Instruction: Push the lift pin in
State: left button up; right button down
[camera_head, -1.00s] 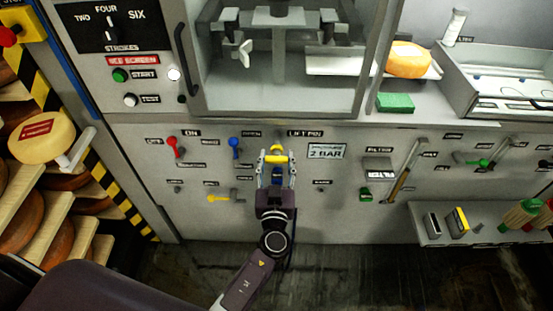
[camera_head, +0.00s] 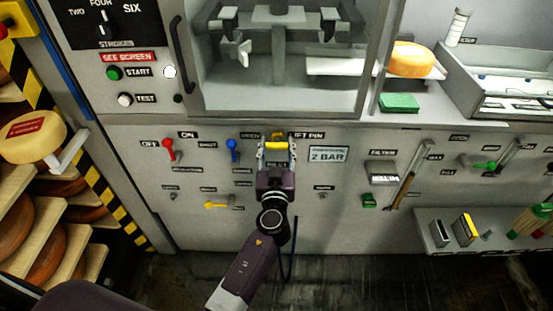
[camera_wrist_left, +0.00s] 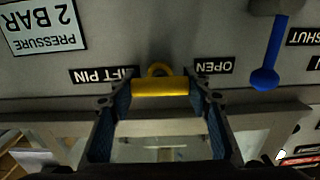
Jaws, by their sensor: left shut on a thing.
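The lift pin (camera_head: 278,136) has a yellow crossbar handle and sits on the grey panel under its LIFT PIN label. In the left wrist view, the yellow handle (camera_wrist_left: 160,87) lies crosswise between my fingertips, with a yellow loop behind it by the panel. My left gripper (camera_head: 276,145) is shut on the handle, one finger at each end. It also shows in the left wrist view (camera_wrist_left: 160,95). How deep the pin sits is hidden. My right gripper is not in view.
A blue lever (camera_head: 233,149) and a red lever (camera_head: 168,149) are left of the pin. A yellow lever (camera_head: 217,205) is lower left. A 2 BAR plate (camera_head: 328,154) is right of it. A glass-fronted chamber (camera_head: 280,112) is above.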

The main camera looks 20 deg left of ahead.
pick_arm(q)
jog(key=shift+w+r, duration=0.1)
jog(key=shift+r, duration=0.05)
jog(key=o, duration=1.7)
jog(key=shift+w, duration=0.15)
jog(key=shift+o, duration=0.2)
jog(key=v, duration=1.2)
